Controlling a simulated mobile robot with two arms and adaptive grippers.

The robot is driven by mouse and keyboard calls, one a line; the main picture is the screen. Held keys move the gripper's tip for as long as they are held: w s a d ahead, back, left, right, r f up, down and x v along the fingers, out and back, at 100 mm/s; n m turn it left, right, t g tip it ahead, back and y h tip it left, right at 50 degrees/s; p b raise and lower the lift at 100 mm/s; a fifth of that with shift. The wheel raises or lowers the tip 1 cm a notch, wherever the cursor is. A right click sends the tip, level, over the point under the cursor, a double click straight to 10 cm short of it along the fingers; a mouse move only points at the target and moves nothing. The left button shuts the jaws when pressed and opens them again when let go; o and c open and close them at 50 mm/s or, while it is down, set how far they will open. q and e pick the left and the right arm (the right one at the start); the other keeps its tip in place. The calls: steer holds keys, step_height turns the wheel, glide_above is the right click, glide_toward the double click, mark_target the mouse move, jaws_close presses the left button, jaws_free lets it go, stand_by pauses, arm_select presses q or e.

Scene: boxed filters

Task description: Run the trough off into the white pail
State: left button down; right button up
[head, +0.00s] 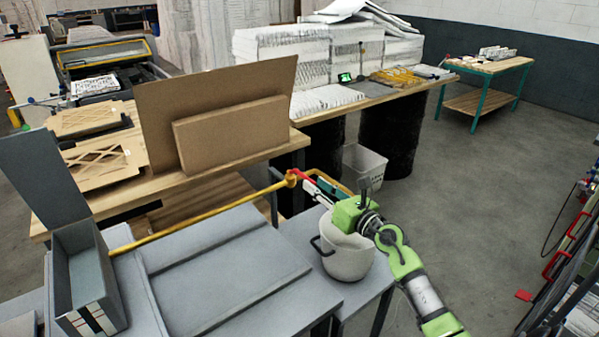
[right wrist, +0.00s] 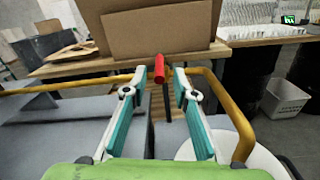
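A grey open box, apparently the trough (head: 88,275), stands at the left. A yellow pipe (head: 205,213) runs from beside it to a red lever (head: 303,175). The white pail (head: 348,262), with a dark handle, stands upright on the grey bench, below my right gripper (head: 312,183). In the right wrist view, my right gripper (right wrist: 160,82) is open, and the red lever (right wrist: 159,68) shows in the gap between its fingertips, not clamped. The pail's rim (right wrist: 272,160) shows at lower right there. The pail's inside is mostly hidden. My left gripper is out of view.
A wooden table (head: 190,185) with leaning brown boards (head: 230,137) stands behind the pipe. Another white bin (head: 364,168) sits on the floor behind the pail. The yellow pipe curves close around my right gripper. Open floor (head: 470,180) lies to the right.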

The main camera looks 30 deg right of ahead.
mark_target(296, 171)
steer(key=w, duration=0.8)
steer(key=shift+w+a, duration=0.25)
steer(key=shift+a, duration=0.15)
jaws_close()
